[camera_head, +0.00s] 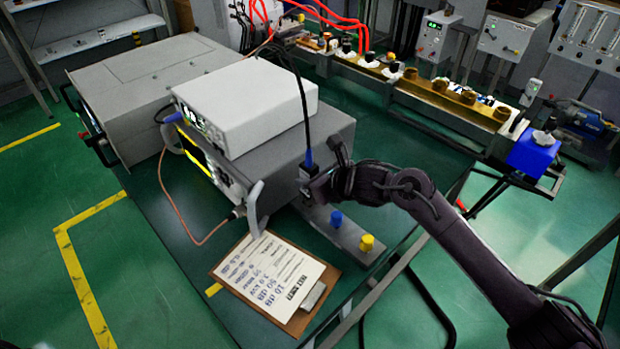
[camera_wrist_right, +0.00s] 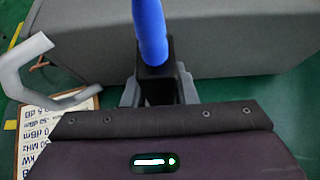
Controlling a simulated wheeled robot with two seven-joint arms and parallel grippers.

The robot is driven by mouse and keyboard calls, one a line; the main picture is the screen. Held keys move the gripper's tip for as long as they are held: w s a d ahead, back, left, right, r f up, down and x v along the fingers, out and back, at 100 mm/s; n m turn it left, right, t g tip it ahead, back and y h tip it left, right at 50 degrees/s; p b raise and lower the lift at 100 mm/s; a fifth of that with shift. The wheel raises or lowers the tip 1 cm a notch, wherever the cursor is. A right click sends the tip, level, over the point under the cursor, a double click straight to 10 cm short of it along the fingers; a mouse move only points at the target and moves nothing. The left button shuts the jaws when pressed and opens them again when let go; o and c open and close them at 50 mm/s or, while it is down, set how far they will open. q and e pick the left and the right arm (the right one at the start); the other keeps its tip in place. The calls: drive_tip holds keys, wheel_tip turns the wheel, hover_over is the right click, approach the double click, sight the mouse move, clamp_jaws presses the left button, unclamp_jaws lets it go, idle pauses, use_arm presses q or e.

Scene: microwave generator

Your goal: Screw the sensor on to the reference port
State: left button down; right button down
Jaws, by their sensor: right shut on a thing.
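My right gripper (camera_head: 309,186) reaches in from the right and is shut on a small black sensor body (camera_head: 306,172). In the right wrist view the black body (camera_wrist_right: 156,84) sits between the grey fingers of the gripper (camera_wrist_right: 158,95), with a thick blue connector (camera_wrist_right: 149,30) rising from it. A dark cable runs up from the sensor's blue end (camera_head: 309,158). The sensor is in front of the large grey instrument's side, above a grey strip. The white meter (camera_head: 245,102) stands on the grey instrument (camera_head: 285,150). I cannot make out which connector is the reference port. My left gripper is out of view.
The grey strip holds a blue cap (camera_head: 336,219) and a yellow cap (camera_head: 367,242). A clipboard (camera_head: 268,278) with a written sheet lies at the table's front. A copper-coloured cable (camera_head: 172,205) loops to a fitting at the front handle (camera_head: 255,207). Bare table lies left of the clipboard.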

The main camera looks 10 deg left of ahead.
sight(312, 164)
drive_tip(key=shift+r, duration=0.3)
idle(0.4)
drive_tip(key=shift+r+p, duration=1)
drive_tip(key=shift+r, duration=0.95)
drive_tip(key=shift+d+r, duration=0.1)
drive_tip(key=shift+r, duration=0.05)
drive_tip(key=s+d+r+m+t+h, duration=0.1)
drive_tip(key=s+d+r+m+h, duration=0.1)
drive_tip(key=d, duration=0.8)
drive_tip(key=s+d+r+m+t+h, duration=0.2)
drive_tip(key=s+d+r+m+h, duration=0.1)
drive_tip(key=d, duration=0.7)
drive_tip(key=s+d+r+m+t+h, duration=0.2)
drive_tip(key=s+d+m+h, duration=0.2)
drive_tip(key=d, duration=0.7)
drive_tip(key=shift+r+m+h, duration=0.3)
drive_tip(key=shift+m, duration=0.8)
drive_tip(key=shift+s+a, duration=0.1)
drive_tip(key=shift+s, duration=0.05)
